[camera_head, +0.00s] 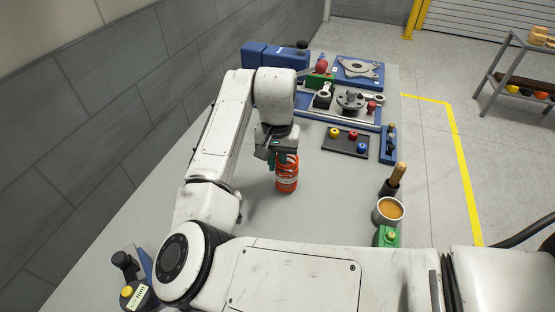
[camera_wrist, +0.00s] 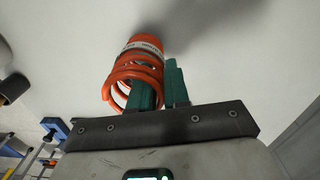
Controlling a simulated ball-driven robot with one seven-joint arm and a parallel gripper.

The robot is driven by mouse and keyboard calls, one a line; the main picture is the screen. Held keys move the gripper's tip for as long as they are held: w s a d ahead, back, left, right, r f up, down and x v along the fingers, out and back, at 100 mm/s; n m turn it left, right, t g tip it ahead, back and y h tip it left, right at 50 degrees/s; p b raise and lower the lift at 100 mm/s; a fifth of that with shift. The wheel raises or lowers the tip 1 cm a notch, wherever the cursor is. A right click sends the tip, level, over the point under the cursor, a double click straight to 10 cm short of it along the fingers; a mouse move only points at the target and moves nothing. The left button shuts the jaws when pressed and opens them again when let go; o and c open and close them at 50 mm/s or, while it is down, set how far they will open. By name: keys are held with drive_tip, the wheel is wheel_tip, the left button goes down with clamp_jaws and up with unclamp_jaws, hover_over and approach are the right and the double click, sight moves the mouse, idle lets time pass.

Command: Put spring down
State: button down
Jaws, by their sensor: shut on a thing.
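The spring (camera_head: 287,178) is an orange coil with a pale printed band at one end. In the head view it stands about upright below my gripper (camera_head: 279,157), over the bare grey tabletop (camera_head: 245,215). In the wrist view the spring (camera_wrist: 138,68) shows close up, and the green fingers of my gripper (camera_wrist: 161,88) are closed on its near coils, one finger inside the coil and one outside. I cannot tell whether the spring's lower end touches the table. The finger tips are partly hidden by the coils.
A blue fixture (camera_head: 358,72) with metal parts stands at the far end. A dark tray (camera_head: 345,148) with coloured knobs lies before it. A cup (camera_head: 388,211), a wooden-handled tool (camera_head: 397,174) and a green box (camera_head: 387,237) line the right edge.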

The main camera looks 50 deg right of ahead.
drive_tip(key=shift+f, duration=0.15)
drive_tip(key=c, duration=1.6)
unclamp_jaws()
drive_tip(key=shift+f, duration=0.15)
drive_tip(key=o, duration=0.5)
wheel_tip(320, 180, up, 12)
drive_tip(key=shift+r+b, duration=0.2)
drive_tip(key=shift+b, duration=0.25)
